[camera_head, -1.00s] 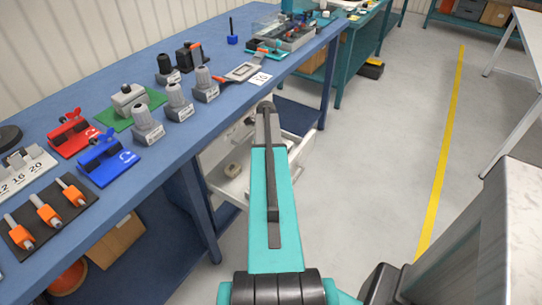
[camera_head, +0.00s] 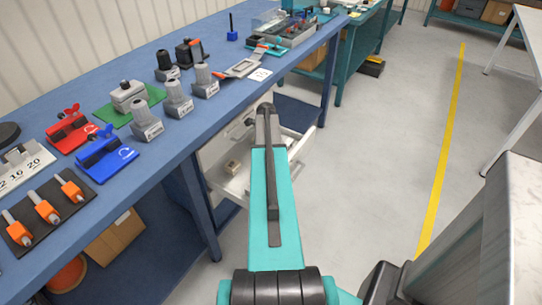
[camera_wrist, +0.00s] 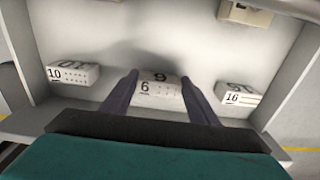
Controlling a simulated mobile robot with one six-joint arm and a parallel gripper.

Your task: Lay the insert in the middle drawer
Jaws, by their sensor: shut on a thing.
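A small white block marked 6 (camera_wrist: 160,93), the insert, sits between the two dark fingers of my gripper (camera_wrist: 160,75) in the wrist view. The gripper is shut on it, over the open drawer's pale floor (camera_wrist: 150,35). I cannot tell whether the block touches that floor. In the head view the open white drawer (camera_head: 237,187) juts out under the blue bench. My arm covers part of it, and my gripper is hidden there. I cannot tell from these views which drawer of the stack it is.
White blocks marked 10 (camera_wrist: 73,74) and 16 (camera_wrist: 238,95) lie to either side of my gripper. A beige piece (camera_wrist: 245,12) is at the drawer's far right. The drawer walls are close by. The blue bench (camera_head: 165,145) with several fixtures stands above and left.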

